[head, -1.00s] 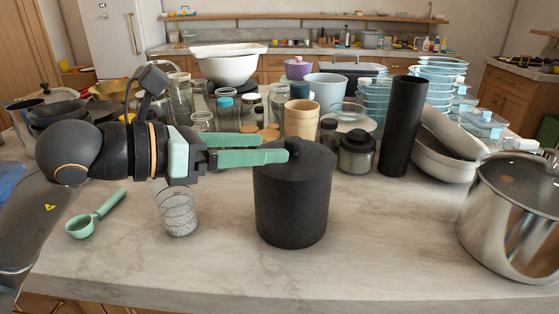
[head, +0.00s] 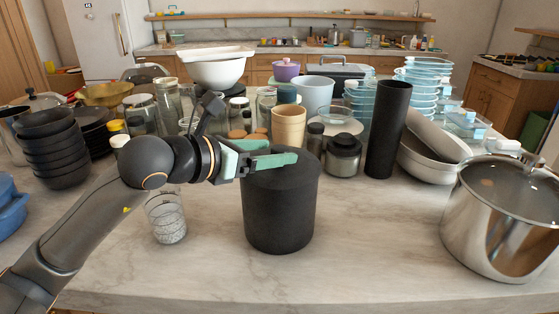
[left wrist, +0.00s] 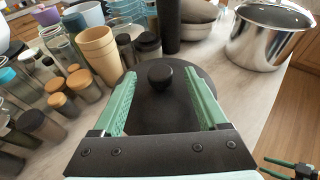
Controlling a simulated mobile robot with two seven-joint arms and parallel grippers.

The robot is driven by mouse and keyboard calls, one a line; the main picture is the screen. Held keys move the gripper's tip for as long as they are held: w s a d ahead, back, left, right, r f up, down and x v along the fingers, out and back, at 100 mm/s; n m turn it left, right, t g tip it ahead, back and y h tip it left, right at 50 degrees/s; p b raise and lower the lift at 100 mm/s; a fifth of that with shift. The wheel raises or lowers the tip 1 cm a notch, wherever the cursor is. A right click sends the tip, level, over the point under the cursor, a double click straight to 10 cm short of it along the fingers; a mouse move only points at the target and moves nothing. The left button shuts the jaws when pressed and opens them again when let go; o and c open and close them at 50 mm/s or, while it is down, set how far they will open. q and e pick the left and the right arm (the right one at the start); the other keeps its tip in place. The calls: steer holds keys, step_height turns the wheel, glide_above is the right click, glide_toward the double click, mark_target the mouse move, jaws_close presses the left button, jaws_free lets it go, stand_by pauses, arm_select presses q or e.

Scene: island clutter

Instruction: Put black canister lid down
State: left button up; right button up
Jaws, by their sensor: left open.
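The black canister (head: 281,215) stands upright on the marble island top, in the middle of the head view. Its round black lid (left wrist: 172,95) with a ball knob (left wrist: 160,75) shows in the left wrist view and appears to sit on the canister. My left gripper (head: 275,160) is over the canister top. Its green fingers are spread apart on either side of the knob, with gaps to it. In the head view the knob is hidden by the gripper. A green and black part at the lower right of the left wrist view looks like my right gripper (left wrist: 290,165); its jaws are unclear.
A patterned glass (head: 167,220) stands left of the canister. Beige cups (head: 288,128), a dark jar (head: 343,156) and a tall black cylinder (head: 388,130) stand close behind. A steel pot (head: 500,215) is at the right. The counter in front is clear.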

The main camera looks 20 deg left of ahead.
arm_select(q)
steer(key=shift+x, duration=1.35)
jaws_close()
